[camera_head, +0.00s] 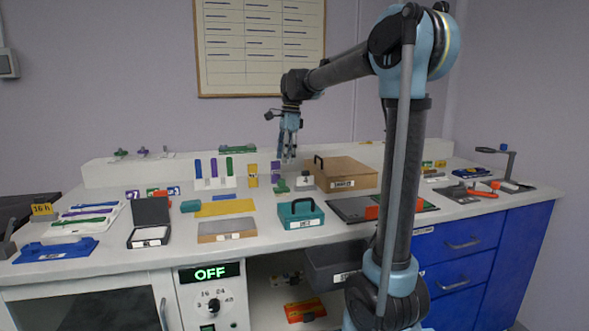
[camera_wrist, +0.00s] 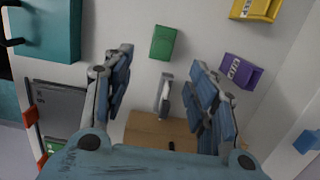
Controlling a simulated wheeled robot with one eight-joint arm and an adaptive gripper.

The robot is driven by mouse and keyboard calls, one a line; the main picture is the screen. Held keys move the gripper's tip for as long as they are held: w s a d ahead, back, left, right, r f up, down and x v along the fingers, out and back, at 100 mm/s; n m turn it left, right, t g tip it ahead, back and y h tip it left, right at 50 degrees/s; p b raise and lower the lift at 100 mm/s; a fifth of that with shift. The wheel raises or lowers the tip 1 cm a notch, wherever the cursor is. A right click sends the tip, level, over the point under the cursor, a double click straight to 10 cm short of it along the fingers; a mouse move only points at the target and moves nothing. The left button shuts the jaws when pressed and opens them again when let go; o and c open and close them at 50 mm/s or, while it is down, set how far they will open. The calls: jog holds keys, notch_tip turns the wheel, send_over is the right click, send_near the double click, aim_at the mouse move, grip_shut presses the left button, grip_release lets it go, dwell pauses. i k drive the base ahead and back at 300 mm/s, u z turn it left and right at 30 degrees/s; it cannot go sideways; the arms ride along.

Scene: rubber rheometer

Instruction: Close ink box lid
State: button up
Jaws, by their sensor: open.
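A small black box (camera_head: 150,236) stands at the left of the bench with its dark lid (camera_head: 151,211) raised and a pale inside showing. It looks like the ink box, but its label is too small to read. It is not recognisable in the wrist view. My gripper (camera_head: 287,158) hangs fingers-down above the back middle of the bench, well to the right of the black box. In the wrist view its fingers (camera_wrist: 160,75) are spread apart with nothing held between them.
A teal handled box (camera_head: 301,214), a wooden box (camera_head: 346,174) and a grey-topped block (camera_head: 227,229) stand on the bench. A yellow sheet (camera_head: 225,208) lies right of the black box, and a blue tray (camera_head: 56,250) left of it. Upright coloured pieces stand behind.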

aim_at(155, 211)
jog(key=k, duration=1)
